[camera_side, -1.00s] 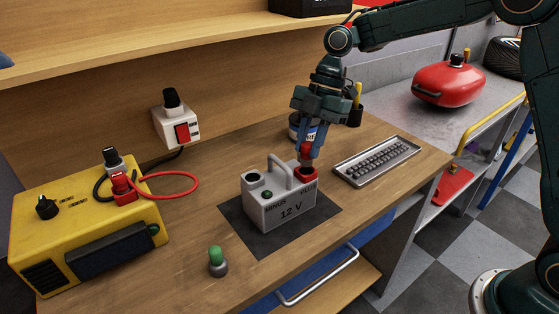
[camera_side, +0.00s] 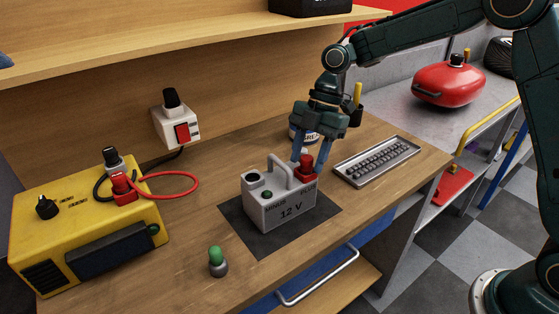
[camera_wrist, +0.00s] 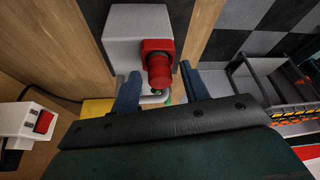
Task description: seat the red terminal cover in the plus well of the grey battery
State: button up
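My gripper (camera_side: 309,170) is open, one finger on each side of the cover. The wrist view shows the cover (camera_wrist: 158,65) between the spread fingers, with a gap on both sides, and the pale battery top (camera_wrist: 138,22) beyond it.
A yellow charger (camera_side: 90,225) with a red cable stands at the left. A green-topped knob (camera_side: 217,259) stands in front. A shelf (camera_side: 180,50) hangs above.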

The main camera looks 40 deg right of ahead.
jog(key=v, duration=1.2)
dwell(0.6)
jog(key=shift+w+d+r, duration=0.1)
dwell(0.6)
jog(key=s+a+r+m+t, duration=0.1)
jog(key=s+r+m+t, duration=0.1)
jog(key=s+r+m, duration=0.3)
jog(key=s+r+m+t, duration=0.2)
jog(key=s+m, duration=0.3)
jog(key=s, duration=0.3)
jog(key=s+d+f+m+t+h, duration=0.1)
jog(key=s+d+f+m+h, duration=0.1)
jog(key=s+m, duration=0.3)
jog(key=s+d+f+m+t+h, duration=0.1)
jog(key=s+d+f+m, duration=0.3)
jog(key=s, duration=0.7)
jog(key=shift+d+f+m+t+h, duration=0.35)
jog(key=shift+d+m+h, duration=0.25)
jog(key=shift+d+m, duration=0.3)
